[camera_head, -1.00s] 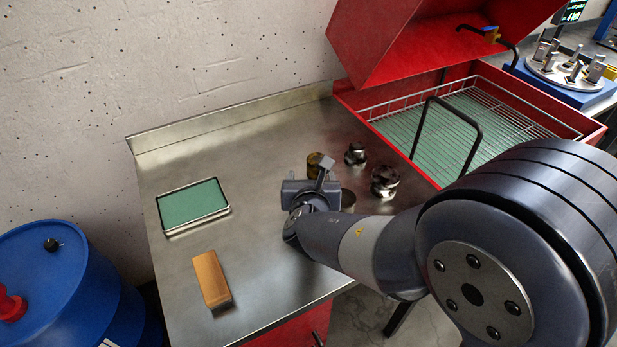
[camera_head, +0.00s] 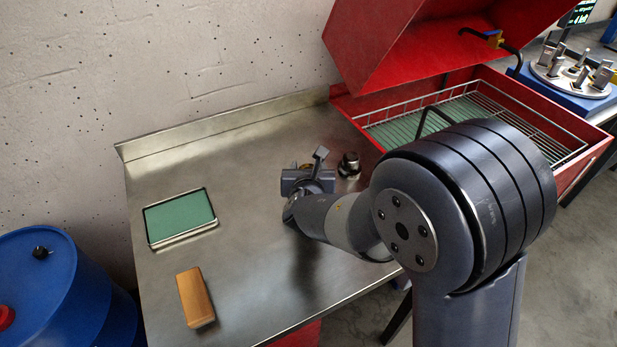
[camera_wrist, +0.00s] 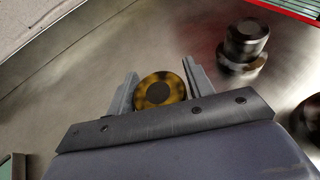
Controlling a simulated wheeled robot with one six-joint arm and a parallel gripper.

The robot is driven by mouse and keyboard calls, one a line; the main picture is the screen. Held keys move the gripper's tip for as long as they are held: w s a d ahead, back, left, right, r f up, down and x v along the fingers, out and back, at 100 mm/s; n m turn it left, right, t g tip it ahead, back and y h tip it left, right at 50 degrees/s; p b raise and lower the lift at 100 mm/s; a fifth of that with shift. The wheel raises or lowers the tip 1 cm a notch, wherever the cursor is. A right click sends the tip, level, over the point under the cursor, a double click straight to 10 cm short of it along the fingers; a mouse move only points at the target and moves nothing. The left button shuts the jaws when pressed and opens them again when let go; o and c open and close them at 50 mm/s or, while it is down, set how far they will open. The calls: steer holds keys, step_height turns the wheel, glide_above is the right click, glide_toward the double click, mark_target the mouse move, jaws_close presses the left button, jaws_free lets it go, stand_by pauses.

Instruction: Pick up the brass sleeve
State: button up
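The brass sleeve (camera_wrist: 176,90) is a short, yellow-brown ring with a dark centre. In the wrist view it lies between the two fingers of my gripper (camera_wrist: 160,72), close to both. The fingers are apart, and I cannot tell whether either touches the sleeve. In the head view my gripper (camera_head: 308,180) is low over the steel bench, and only a sliver of the sleeve (camera_head: 305,166) shows behind it.
A dark stepped metal part (camera_head: 349,165) stands right of my gripper; it also shows in the wrist view (camera_wrist: 245,42). Another dark part (camera_wrist: 308,118) is at the right edge. A green-lined tray (camera_head: 180,217) and orange block (camera_head: 195,297) lie left. A red open-lidded washer (camera_head: 490,110) stands right.

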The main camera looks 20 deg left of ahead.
steer(key=c, duration=0.9)
steer(key=shift+r, duration=0.15)
